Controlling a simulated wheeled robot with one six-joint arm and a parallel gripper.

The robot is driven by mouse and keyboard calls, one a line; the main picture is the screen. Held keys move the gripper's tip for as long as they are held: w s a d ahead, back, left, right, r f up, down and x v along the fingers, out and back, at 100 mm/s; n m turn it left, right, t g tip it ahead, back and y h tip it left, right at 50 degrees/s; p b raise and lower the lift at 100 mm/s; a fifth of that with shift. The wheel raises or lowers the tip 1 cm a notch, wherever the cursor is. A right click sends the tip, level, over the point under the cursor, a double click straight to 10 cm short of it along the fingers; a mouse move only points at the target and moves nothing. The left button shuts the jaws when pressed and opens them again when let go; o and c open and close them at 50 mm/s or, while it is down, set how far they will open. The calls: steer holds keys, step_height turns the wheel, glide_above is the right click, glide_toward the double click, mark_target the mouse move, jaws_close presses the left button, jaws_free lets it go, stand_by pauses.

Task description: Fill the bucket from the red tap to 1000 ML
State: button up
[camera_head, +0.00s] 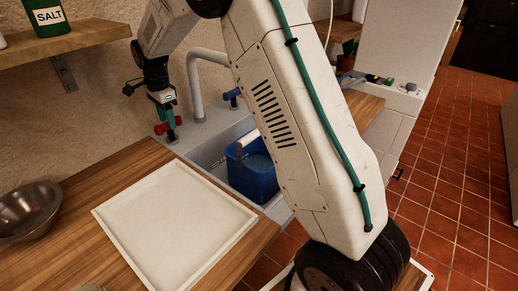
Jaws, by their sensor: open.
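The red tap (161,129) stands at the left rear of the sink, partly hidden by my gripper. My gripper (168,112) is open and points down at the red tap's handle, with its fingertips at or just above it. I cannot tell whether they touch. The blue bucket (240,180) stands upright in the sink, partly behind my arm. A lighter blue surface, apparently water, shows inside it. Its level against any mark cannot be read. The grey spout (193,80) arches toward the bucket, and its outlet is hidden by my arm.
A blue tap (233,94) stands right of the spout. A white tray (170,222) lies on the wooden counter (85,186), with a metal bowl (28,208) at left. A green SALT jar (48,20) is on the shelf (75,42). Red-tiled floor (440,165) is open at right.

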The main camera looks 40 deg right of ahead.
steer(key=shift+r, duration=3.45)
steer(key=shift+s+f+n, duration=0.1)
steer(key=shift+s+n, duration=0.05)
steer(key=shift+n, duration=0.65)
steer(key=s+d+r+n, duration=0.1)
steer(key=s+n, duration=0.6)
steer(key=s, duration=1.6)
steer(key=s+d+r+n+t, duration=0.1)
steer(key=s+r+n, duration=0.3)
steer(key=s, duration=1.8)
steer(key=shift+s+d+n, duration=0.4)
steer(key=shift+d+n, duration=0.2)
steer(key=shift+n, duration=1.6)
steer(key=shift+r, duration=0.1)
